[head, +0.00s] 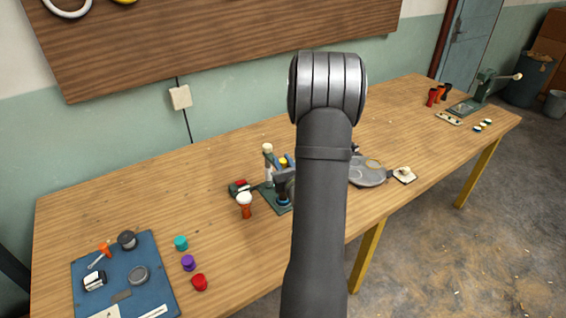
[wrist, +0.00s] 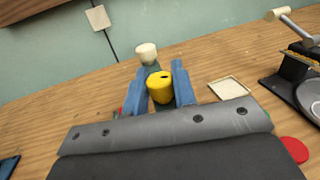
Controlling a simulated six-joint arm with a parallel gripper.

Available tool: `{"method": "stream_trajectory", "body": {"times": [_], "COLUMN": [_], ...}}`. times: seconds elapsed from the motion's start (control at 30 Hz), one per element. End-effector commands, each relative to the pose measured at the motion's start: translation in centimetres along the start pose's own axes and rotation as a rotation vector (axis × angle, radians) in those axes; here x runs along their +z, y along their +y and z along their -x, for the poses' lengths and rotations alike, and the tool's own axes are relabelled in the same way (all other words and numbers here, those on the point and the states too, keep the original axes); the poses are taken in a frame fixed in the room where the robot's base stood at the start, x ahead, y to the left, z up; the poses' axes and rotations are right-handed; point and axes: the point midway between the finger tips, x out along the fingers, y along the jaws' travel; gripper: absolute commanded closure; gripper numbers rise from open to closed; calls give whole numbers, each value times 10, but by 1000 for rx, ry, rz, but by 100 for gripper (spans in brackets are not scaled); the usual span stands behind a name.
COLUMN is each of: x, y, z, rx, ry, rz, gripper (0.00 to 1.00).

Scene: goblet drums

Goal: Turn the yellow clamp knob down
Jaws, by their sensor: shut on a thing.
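The yellow clamp knob (wrist: 160,90) sits between the two blue fingers of my gripper (wrist: 161,76) in the wrist view, which are shut on its sides. A dark mark shows on the knob's top. A cream post cap (wrist: 147,53) stands just beyond it. In the head view, a bit of the yellow knob (head: 283,161) shows over the green-based clamp stand (head: 268,190) at mid-table. My arm hides the right part of that spot. A small red goblet drum with a white top (head: 245,203) stands left of the stand.
A blue mat (head: 150,275) with small parts lies at the front left. Teal (head: 181,243), purple (head: 188,263) and red (head: 200,282) caps stand beside it. A grey round plate (head: 368,176) lies right of my arm. Bare table lies behind the stand.

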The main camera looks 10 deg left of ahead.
Motion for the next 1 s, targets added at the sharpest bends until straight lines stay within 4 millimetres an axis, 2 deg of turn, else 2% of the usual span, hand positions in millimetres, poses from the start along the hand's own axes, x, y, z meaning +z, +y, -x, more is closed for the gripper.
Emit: {"method": "stream_trajectory", "body": {"times": [0.1,0.13,0.2,0.23,0.53,0.67,0.77,1.0], "x": [0,0,0,0,0,0,0,0], "y": [0,0,0,0,0,-1,-1,-1], "z": [0,0,0,0,2,13,32,92], "rx": [0,0,1,1,1,-1,-2,-3], "ry": [-1,-1,-1,-1,-1,0,1,2], "rz": [0,0,0,0,0,0,-2,-2], "gripper": [98,71,58,55,55,55,55,55]}}
